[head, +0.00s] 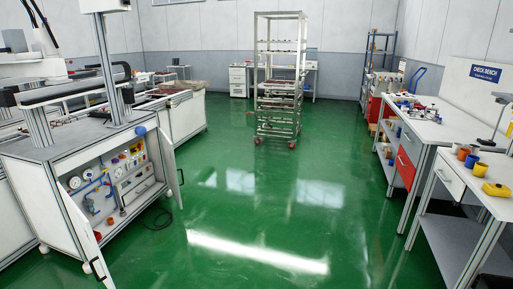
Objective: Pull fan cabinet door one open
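No gripper of mine shows in the head view. At the left stands a machine cabinet (66,168) with its front open. Inside it are gauges, blue hoses and fittings. One door (171,166) stands swung out at its right side, with a dark handle. Another door (82,232) stands swung out at its near left, also with a dark handle. No label shows which cabinet is the fan cabinet or which door is door one, so I cannot tell whether either of these is it.
A wheeled rack (279,97) stands on the green floor ahead. A check bench (440,127) with small parts and a table (463,178) with coloured cups line the right. The middle floor is clear.

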